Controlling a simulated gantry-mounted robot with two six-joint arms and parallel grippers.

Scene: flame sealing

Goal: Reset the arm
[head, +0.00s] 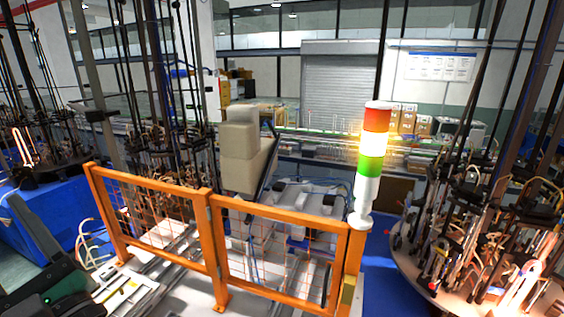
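Dark arm parts with a small green light are at the lower left corner of the head view. They look like part of my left arm. No fingertips of my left gripper can be made out there. My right arm and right gripper do not show. No object is seen held by either gripper.
An orange fence (211,245) with mesh panels stands across the front. A red, yellow and green signal tower (371,160) rises at its right end. A round rack (420,273) with glowing glass tubes is at right. Blue-based equipment (60,205) with tall rods is at left.

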